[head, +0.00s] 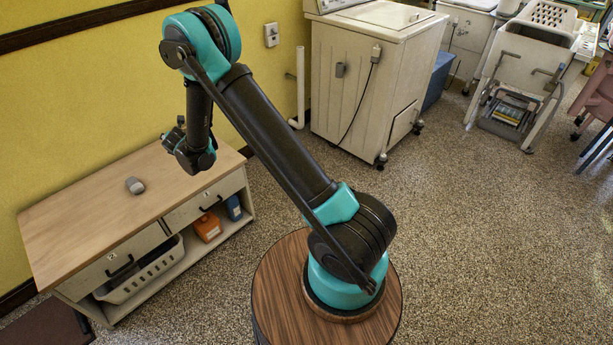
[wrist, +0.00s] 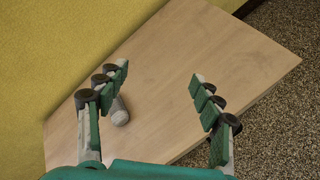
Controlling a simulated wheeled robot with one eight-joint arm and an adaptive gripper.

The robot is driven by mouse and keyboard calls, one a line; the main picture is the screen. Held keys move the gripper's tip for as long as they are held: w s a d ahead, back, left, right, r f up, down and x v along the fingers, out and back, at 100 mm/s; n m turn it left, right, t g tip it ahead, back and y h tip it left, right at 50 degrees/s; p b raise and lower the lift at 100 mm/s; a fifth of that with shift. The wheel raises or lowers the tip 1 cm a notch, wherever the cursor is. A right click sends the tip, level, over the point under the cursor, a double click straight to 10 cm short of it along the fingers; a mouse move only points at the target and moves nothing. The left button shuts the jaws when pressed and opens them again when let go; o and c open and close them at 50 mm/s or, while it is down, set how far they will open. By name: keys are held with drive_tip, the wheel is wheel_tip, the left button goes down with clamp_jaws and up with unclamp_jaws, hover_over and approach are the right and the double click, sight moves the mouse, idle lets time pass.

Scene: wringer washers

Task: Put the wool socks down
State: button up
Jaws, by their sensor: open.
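A small grey rolled bundle, which looks like the wool socks (head: 135,185), lies on the wooden top of a low bench (head: 82,222). In the wrist view the socks (wrist: 119,112) show as a pale rounded shape just beside the left finger, partly hidden by it. My gripper (wrist: 160,76) is open, with its two fingers wide apart and only bare bench top between the fingertips. In the head view my gripper hangs above the bench's right part, to the right of the socks; its fingers are hard to make out there.
The bench stands against a yellow wall (head: 100,106), with drawers, a white basket (head: 142,275) and an orange container (head: 207,227) below its top. The rest of the bench top is clear. A cream washer cabinet (head: 360,85) stands behind. Speckled floor is open at right.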

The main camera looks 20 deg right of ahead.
drive_tip(key=s+d+r+m+g+h, duration=0.15)
drive_tip(key=d+r+m, duration=0.25)
drive_tip(key=d, duration=0.4)
drive_tip(key=s+d+r+m, duration=0.3)
drive_tip(key=d+r+m, duration=0.1)
drive_tip(key=d, duration=0.4)
drive_tip(key=s+d+r+m+g+h, duration=0.1)
drive_tip(key=s+d+r+m, duration=0.1)
drive_tip(key=s+d+m, duration=0.6)
drive_tip(key=s+d+r+m+g, duration=0.2)
drive_tip(key=s+d+m, duration=0.5)
drive_tip(key=s+d, duration=0.6)
drive_tip(key=s, duration=0.3)
drive_tip(key=shift+s+d+r+m+h, duration=0.2)
drive_tip(key=shift+d+r+m+h, duration=0.1)
drive_tip(key=shift+r+m+h, duration=0.1)
drive_tip(key=shift+o, duration=0.2)
drive_tip(key=s+d+f+m+g, duration=0.2)
drive_tip(key=s+m, duration=0.4)
drive_tip(key=s, duration=0.6)
drive_tip(key=shift+s+d+f, duration=0.2)
drive_tip(key=shift+d+f, duration=0.15)
drive_tip(key=shift+d, duration=0.25)
drive_tip(key=shift+o, duration=0.3)
drive_tip(key=shift+s+f+m+y, duration=0.15)
drive_tip(key=shift+s+m+y, duration=0.1)
drive_tip(key=shift+s+m, duration=0.15)
drive_tip(key=shift+w, duration=0.15)
